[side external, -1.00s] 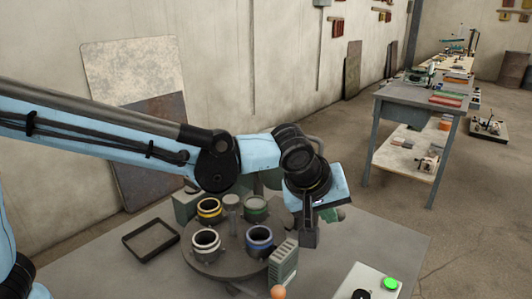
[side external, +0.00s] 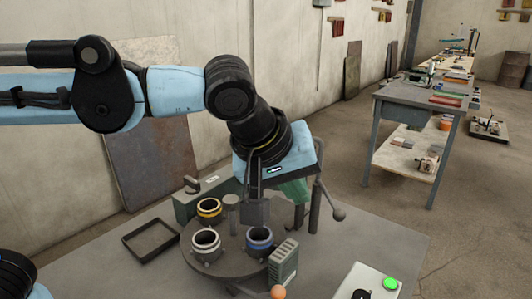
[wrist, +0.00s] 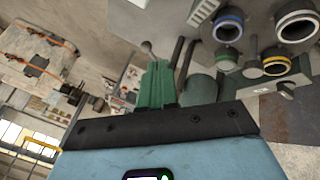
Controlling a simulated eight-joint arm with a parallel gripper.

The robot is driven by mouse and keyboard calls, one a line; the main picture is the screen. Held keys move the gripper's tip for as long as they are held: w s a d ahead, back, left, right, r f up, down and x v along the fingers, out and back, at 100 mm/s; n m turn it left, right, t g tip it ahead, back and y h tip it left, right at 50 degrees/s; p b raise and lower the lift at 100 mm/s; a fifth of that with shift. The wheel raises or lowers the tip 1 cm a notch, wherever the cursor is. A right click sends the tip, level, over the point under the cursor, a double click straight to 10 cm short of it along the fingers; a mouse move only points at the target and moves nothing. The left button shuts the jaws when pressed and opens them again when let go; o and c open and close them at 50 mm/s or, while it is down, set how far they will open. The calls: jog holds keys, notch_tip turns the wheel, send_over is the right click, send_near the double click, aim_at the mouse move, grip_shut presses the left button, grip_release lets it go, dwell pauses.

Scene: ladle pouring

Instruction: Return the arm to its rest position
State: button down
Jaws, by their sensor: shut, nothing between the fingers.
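My gripper (side external: 256,213) hangs fingers down above the back of the round turntable (side external: 190,262). It is shut and empty, apart from the cups as far as I can see. Cups with a yellow ring (side external: 209,210), a white ring (side external: 206,243) and a blue ring (side external: 259,240) stand on the turntable. The green-ringed cup is hidden behind my gripper in the side view. It shows in the wrist view (wrist: 226,60). My arm is bent at the elbow above the table.
A green device (side external: 294,190) stands behind my gripper, with a ball-ended lever (side external: 338,215) beside it. A grey ribbed block (side external: 283,264), an empty black tray (side external: 150,240) and a control box with a green button (side external: 389,284) are on the table.

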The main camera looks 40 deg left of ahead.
jog(key=s+a+f+m, duration=0.2)
jog(key=a+f, duration=0.1)
jog(key=a, duration=0.4)
jog(key=s+a+f+m, duration=0.2)
jog(key=a+f+m, duration=0.1)
jog(key=a, duration=0.4)
jog(key=s+a+f+m+y, duration=0.1)
jog(key=s+a+f+m, duration=0.1)
jog(key=a+f, duration=0.2)
jog(key=a, duration=0.3)
jog(key=shift+s+a+f, duration=0.2)
jog(key=shift+s+f, duration=0.05)
jog(key=shift+f, duration=0.05)
